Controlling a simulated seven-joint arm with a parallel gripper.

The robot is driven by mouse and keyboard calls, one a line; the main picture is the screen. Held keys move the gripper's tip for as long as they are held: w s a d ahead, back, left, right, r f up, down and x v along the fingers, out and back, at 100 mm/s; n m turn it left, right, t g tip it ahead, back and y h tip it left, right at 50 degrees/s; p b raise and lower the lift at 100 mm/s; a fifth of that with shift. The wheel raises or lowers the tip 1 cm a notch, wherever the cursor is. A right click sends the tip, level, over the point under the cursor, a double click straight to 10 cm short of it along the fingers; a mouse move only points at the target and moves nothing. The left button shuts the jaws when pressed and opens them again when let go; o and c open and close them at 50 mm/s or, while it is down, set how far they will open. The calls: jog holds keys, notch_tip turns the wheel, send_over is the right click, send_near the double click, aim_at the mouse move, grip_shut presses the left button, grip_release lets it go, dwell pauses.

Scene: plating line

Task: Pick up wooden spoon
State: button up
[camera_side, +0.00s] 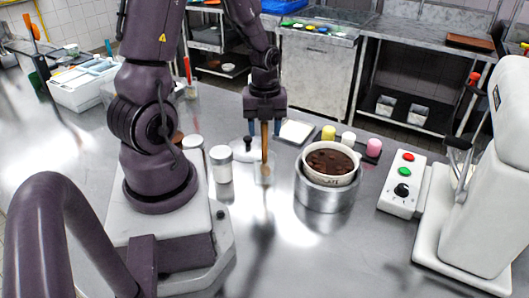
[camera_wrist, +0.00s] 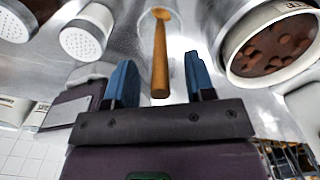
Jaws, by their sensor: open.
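The wooden spoon (camera_side: 265,143) stands upright with its handle up and its bowl end low in a clear container (camera_side: 264,173) on the metal counter. My gripper (camera_side: 265,130) points down over it with its blue fingers apart, and the top of the handle is between them. In the wrist view the spoon (camera_wrist: 160,50) shows between the open blue fingers of my gripper (camera_wrist: 160,60), with a gap on each side. The foot of the clear container is hard to make out.
A white pot of brown, lumpy contents (camera_side: 330,161) sits on a metal cylinder (camera_side: 325,194) to the right. White shakers (camera_side: 221,164) stand to the left. A control box (camera_side: 402,185) and a white machine (camera_side: 480,190) are further right. The front counter is fairly clear.

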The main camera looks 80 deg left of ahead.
jog(key=shift+f, duration=0.2)
grip_shut()
